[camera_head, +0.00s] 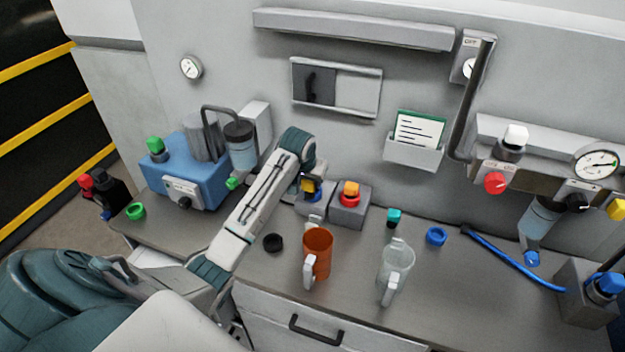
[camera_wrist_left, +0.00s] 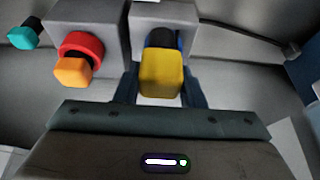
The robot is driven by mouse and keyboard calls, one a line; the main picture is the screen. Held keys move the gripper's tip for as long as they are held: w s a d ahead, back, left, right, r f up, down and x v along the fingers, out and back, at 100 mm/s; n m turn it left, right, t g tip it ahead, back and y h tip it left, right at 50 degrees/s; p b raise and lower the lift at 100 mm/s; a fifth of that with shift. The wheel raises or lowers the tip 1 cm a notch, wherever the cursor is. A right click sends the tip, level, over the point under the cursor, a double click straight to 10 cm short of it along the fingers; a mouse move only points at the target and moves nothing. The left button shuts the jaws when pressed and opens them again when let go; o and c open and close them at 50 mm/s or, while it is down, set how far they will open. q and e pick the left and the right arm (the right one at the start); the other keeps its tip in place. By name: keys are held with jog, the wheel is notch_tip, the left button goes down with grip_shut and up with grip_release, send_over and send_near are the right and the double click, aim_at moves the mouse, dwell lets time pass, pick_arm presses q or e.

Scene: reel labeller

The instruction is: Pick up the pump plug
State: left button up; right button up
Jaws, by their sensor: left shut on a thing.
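A yellow plug (camera_wrist_left: 162,75) with a dark blue collar is in front of a grey socket block (camera_wrist_left: 146,17) in the left wrist view. My left gripper (camera_wrist_left: 160,88) has one finger on each side of it and is shut on it. In the head view the yellow plug (camera_head: 307,187) and my left gripper (camera_head: 311,183) are at the block, partly hidden by my wrist. I cannot tell whether the plug is fully seated in its socket. No lettering shows which plug is the pump's. My right gripper is not in view.
An orange plug (camera_head: 351,187) with a red collar sits in the neighbouring block (camera_head: 349,214). A teal cap (camera_head: 393,217), brown mug (camera_head: 317,255), clear jug (camera_head: 397,262) and black ring (camera_head: 273,242) stand nearby. A blue machine (camera_head: 190,172) is left of my arm.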

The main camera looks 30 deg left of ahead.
pick_arm(q)
jog(key=s+d+r+b, duration=0.1)
jog(key=s+d+b, duration=0.25)
jog(key=s, duration=0.65)
notch_tip(320, 180, up, 7)
jog(key=p, duration=0.8)
jog(key=shift+s+d, duration=0.2)
jog(key=shift+s, duration=0.25)
